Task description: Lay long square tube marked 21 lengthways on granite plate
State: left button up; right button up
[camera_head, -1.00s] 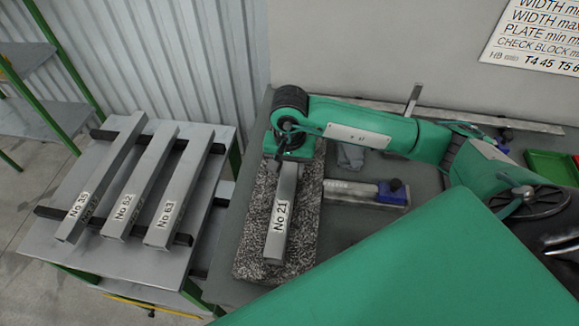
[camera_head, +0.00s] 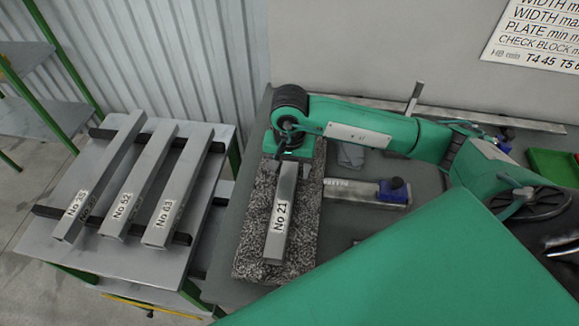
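The long grey square tube marked No 21 (camera_head: 281,215) lies along the length of the speckled granite plate (camera_head: 250,240), with its label facing up and its near end short of the plate's near edge. My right gripper (camera_head: 290,155) points down at the tube's far end, near the plate's far end. Its fingers are hidden under the green wrist, so I cannot tell whether they grip the tube. Whether the tube rests fully on the plate or hangs slightly above it is also unclear. My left gripper is out of view.
Tubes marked No 52 (camera_head: 137,180), No 63 (camera_head: 178,190) and another (camera_head: 98,180) lie on dark bars on the left table (camera_head: 60,245). A metal tool with a blue part (camera_head: 365,192) lies right of the plate. A green tray (camera_head: 552,166) is at far right.

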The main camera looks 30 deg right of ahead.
notch_tip(320, 180, up, 14)
jog(key=b, duration=0.3)
dwell(0.5)
jog(key=shift+f, duration=0.15)
dwell(0.4)
